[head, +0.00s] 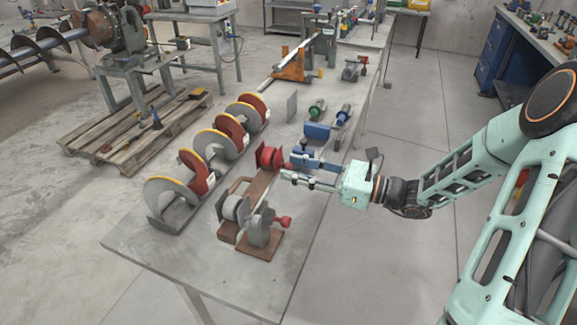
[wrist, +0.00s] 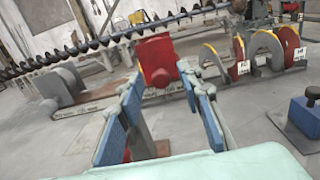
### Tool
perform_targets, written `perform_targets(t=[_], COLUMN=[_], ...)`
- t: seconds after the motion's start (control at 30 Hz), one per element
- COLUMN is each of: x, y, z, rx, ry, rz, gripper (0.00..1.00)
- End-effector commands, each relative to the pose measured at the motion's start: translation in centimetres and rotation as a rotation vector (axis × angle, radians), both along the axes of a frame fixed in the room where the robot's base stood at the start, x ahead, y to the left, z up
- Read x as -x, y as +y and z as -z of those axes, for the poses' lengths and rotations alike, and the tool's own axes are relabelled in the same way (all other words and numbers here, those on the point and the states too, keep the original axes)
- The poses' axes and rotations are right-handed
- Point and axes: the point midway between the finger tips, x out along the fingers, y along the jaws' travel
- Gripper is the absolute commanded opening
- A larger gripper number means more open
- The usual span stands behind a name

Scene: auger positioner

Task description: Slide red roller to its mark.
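The red roller (head: 268,157) stands at the far end of a brown rail (head: 262,187) on the grey table. In the wrist view the red roller (wrist: 157,62) is a red block with a yellow edge, ahead of and between my fingertips. My gripper (head: 287,168) comes in from the right, with its fingertips close to the roller's right side. In the wrist view my gripper (wrist: 166,85) has its two blue-padded fingers apart. I cannot tell whether they touch the roller. Printed markings (wrist: 165,92) run along the rail, too blurred to single out one mark.
A grey clamp-like fixture (head: 262,230) with a red knob (head: 283,221) sits at the rail's near end. Red-and-grey auger spirals (head: 208,146) line the table to the left. Blue and green parts (head: 318,130) lie beyond my gripper. The near table front is bare.

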Motion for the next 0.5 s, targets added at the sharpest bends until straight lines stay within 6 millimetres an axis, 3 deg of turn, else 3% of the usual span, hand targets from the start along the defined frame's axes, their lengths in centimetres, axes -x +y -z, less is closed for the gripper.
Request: perform_targets(t=[0.2,0.5], x=[-0.7,-0.8], y=[1.8,2.0], z=[0.0,0.0], rx=[0.001,0.001], ry=[-0.001,-0.001], rz=[0.000,0.001], gripper=[0.33,0.33])
